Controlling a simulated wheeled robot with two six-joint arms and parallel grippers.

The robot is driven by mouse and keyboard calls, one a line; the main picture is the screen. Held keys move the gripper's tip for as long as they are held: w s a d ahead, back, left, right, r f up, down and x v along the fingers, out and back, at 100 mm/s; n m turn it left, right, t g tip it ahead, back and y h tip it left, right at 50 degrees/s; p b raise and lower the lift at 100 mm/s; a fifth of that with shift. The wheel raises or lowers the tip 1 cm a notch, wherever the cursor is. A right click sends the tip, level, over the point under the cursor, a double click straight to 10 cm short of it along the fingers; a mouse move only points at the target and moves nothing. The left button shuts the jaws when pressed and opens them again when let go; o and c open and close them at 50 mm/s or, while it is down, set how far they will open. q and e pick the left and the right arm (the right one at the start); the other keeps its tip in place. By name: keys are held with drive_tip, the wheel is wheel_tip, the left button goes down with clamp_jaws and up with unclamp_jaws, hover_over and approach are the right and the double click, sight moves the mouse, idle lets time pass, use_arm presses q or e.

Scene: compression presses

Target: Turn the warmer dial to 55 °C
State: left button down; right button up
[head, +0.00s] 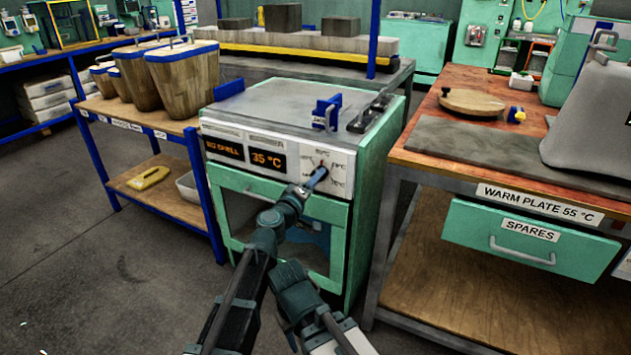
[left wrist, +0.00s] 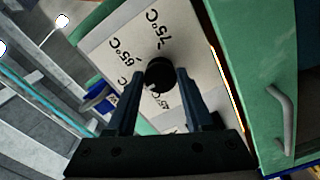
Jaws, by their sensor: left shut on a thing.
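The warmer (head: 375,165) is a green cabinet with a pale control panel and an orange display (head: 268,160) reading 35 °C. Its dial (left wrist: 160,74) is a round black knob on the panel, ringed by temperature labels; 65 °C and 75 °C are legible in the left wrist view. My left gripper (head: 318,178) is at the dial in the head view. In the left wrist view its two fingers (left wrist: 158,84) are shut on the dial, one on each side. The dial's pointer direction cannot be told. No right gripper fingers can be made out.
A green door with a handle (left wrist: 281,118) is beside the panel in the left wrist view. A blue bracket (head: 327,112) stands on the warmer's top. A shelf with wooden buckets (head: 183,80) is left; a bench with a "WARM PLATE 55 °C" label (head: 538,203) is right.

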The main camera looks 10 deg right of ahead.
use_arm(q)
drive_tip(key=shift+s+m, duration=0.1)
drive_tip(key=shift+m, duration=0.2)
idle(0.4)
drive_tip(key=shift+c, duration=1.5)
unclamp_jaws()
drive_tip(key=v, duration=1.3)
drive_tip(key=shift+s+a, duration=0.25)
